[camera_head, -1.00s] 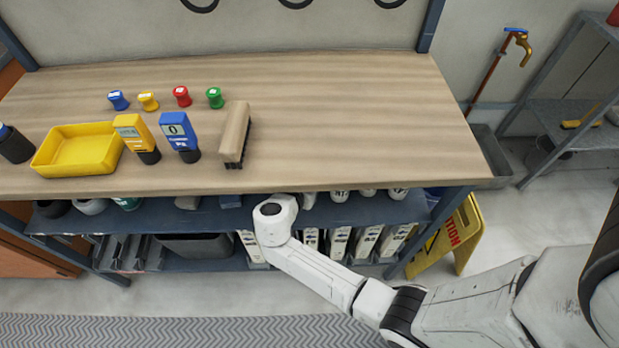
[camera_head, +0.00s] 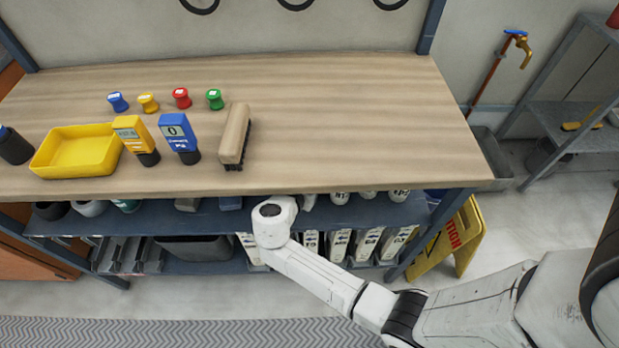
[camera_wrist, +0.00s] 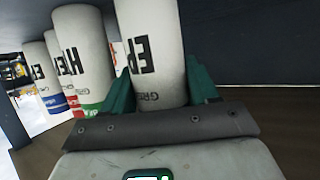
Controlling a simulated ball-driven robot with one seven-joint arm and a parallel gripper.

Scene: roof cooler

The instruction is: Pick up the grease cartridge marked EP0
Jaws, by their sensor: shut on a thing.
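In the wrist view, my gripper (camera_wrist: 160,98) has its teal fingers on both sides of a white grease cartridge (camera_wrist: 152,45) and is shut on it. The black letters "EP" show on this cartridge. The character after them cannot be read. Its top is outside the picture and its lower end is hidden behind the gripper. In the head view, the end of my arm is at the shelf under the bench, and the fingers and the held cartridge cannot be made out.
More white cartridges (camera_wrist: 82,50) stand left of the held one in the wrist view, some with coloured bands. The wooden bench top (camera_head: 340,120) overhangs the upper shelf (camera_head: 165,220). Boxes (camera_head: 368,243) stand on the lower shelf. A yellow caution sign (camera_head: 455,240) stands at right.

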